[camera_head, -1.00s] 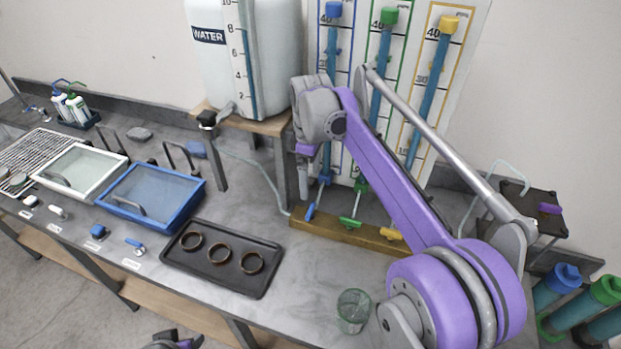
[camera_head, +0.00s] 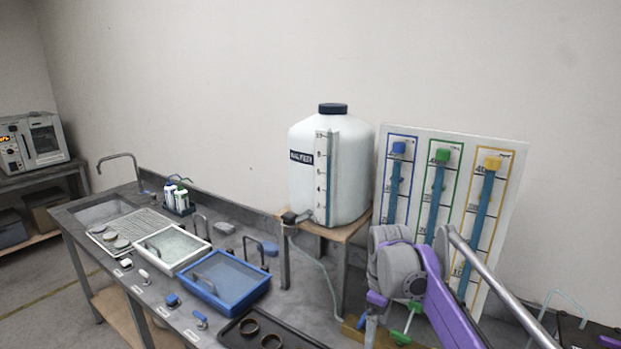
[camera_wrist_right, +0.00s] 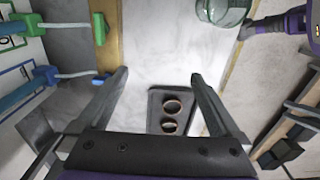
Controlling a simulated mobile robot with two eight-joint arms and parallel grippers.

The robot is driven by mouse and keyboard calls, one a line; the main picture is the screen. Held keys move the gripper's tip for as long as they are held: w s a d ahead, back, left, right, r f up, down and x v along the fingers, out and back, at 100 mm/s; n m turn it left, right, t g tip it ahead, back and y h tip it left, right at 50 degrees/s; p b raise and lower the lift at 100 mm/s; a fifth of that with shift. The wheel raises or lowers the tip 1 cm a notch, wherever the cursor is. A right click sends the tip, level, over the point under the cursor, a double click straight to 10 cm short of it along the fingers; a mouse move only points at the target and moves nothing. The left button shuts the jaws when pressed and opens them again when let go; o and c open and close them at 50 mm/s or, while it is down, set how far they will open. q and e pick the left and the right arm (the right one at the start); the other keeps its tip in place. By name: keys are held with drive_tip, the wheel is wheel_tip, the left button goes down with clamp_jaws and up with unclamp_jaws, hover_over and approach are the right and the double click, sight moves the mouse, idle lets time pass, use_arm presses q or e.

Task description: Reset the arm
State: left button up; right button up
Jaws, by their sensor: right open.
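My right arm comes in from the lower right in the head view, its purple link and grey wrist joint in front of the tube board. In the right wrist view my right gripper (camera_wrist_right: 158,74) has its two dark fingers wide apart with nothing between them, above the bench. Beyond the fingers, a black tray (camera_wrist_right: 155,97) with brown rings lies on the bench. A purple and black part, seemingly my left gripper (camera_wrist_right: 248,31), shows at the top right of that view, close to a glass beaker (camera_wrist_right: 222,11). Its jaws are too unclear to judge.
A white water tank (camera_head: 307,175) stands on a wooden stand. The tube board (camera_head: 515,150) has blue, green and yellow capped tubes; a green valve handle (camera_head: 402,337) shows below. White (camera_head: 160,262) and blue (camera_head: 245,304) lidded trays lie left of the tank.

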drive_tip(key=s+d+f+m+t, duration=0.1)
drive_tip(key=s+f+m, duration=0.4)
drive_tip(key=s, duration=0.9)
drive_tip(key=s+d+f+m+t, duration=0.2)
drive_tip(key=s+f+m+t, duration=0.2)
drive_tip(key=s, duration=0.9)
wheel_tip(320, 180, down, 3)
drive_tip(key=shift+s+m+t, duration=0.3)
drive_tip(key=shift+s+m, duration=0.1)
drive_tip(key=shift+m, duration=0.8)
